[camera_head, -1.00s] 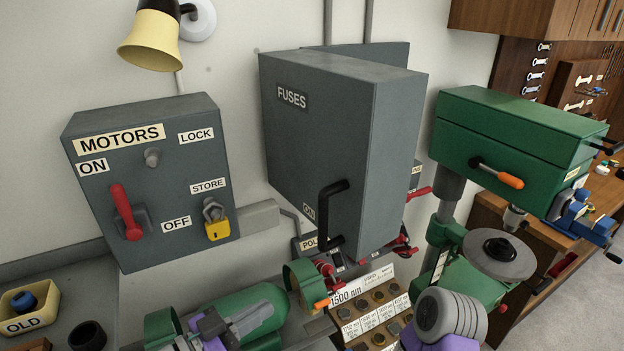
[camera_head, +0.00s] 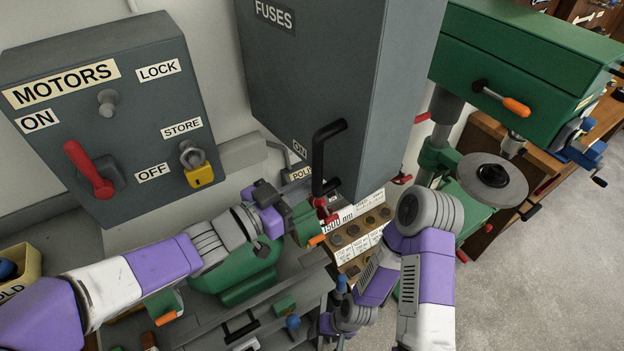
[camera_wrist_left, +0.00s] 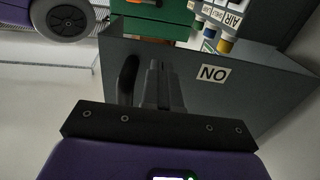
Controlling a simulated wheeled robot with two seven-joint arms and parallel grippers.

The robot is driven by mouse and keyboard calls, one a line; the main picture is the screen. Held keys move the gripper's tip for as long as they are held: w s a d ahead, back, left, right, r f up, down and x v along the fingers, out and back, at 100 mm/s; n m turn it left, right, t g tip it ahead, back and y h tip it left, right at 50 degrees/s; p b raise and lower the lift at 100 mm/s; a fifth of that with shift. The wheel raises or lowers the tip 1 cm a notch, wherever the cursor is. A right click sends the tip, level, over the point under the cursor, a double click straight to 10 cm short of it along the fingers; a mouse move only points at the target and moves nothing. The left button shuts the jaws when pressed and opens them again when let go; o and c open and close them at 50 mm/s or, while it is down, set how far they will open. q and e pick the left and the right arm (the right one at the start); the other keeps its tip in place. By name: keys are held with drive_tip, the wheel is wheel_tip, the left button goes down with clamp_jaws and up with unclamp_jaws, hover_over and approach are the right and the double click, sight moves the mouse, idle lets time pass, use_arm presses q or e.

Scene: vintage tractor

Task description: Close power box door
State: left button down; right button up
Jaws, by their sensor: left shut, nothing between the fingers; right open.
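The grey power box door (camera_head: 330,80), labelled FUSES, fills the top middle of the head view. It stands out from its backing, with red fittings showing beneath it. Its black handle (camera_head: 318,160) is on the front's lower right. My left gripper (camera_head: 290,188) is shut and empty, just left of the handle's lower end. In the left wrist view its fingers (camera_wrist_left: 160,75) lie beside the handle (camera_wrist_left: 128,80), over the door face with the ON label (camera_wrist_left: 213,73); contact cannot be told. My right gripper (camera_head: 325,328) is open, low in the head view; its fingertips are unclear.
The MOTORS box (camera_head: 110,110) with a red lever is on the wall at left. A green drill press (camera_head: 525,60) stands at right. A rack of sockets (camera_head: 355,240) and a green cylinder (camera_head: 240,270) sit below the door. Grey floor (camera_head: 540,280) is clear at right.

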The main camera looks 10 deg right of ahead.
use_arm(q)
drive_tip(key=shift+x, duration=1.1)
drive_tip(key=shift+w, duration=0.1)
